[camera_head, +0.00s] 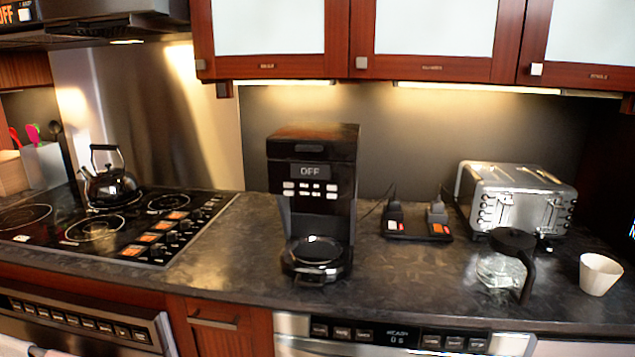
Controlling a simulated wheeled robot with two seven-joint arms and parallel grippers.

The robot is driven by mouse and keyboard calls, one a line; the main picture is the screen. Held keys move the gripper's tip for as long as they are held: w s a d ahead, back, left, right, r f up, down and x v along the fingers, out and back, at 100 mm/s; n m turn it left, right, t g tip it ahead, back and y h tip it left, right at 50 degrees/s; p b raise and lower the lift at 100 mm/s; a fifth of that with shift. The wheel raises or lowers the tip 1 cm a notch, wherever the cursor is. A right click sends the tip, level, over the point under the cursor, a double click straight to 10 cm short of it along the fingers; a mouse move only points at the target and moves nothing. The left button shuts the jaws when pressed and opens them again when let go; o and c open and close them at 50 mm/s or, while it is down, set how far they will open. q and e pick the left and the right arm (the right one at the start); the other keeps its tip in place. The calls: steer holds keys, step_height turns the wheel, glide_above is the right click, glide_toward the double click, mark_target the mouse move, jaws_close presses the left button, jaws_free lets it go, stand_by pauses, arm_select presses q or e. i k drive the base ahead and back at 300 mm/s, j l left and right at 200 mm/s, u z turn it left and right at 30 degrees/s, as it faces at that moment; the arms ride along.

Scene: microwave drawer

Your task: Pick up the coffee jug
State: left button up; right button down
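The coffee jug (500,268) stands upright on the dark counter at the right, in front of the toaster. It has a clear glass body, a black lid and a black handle on its right side, toward the front. The coffee machine (312,200) stands to its left in the middle of the counter, with "OFF" on its display and no jug on its plate (314,251). Neither of my grippers shows in the head view.
A silver toaster (520,198) stands behind the jug, and a white cup (600,273) to its right. A socket strip (416,225) with plugs lies to its left. A kettle (111,184) sits on the hob (120,222). Cabinets (430,35) hang above. The counter (420,285) between machine and jug is clear.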

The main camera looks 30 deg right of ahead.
mark_target(504, 272)
steer(key=k+l+z, duration=0.1)
steer(key=z, duration=0.8)
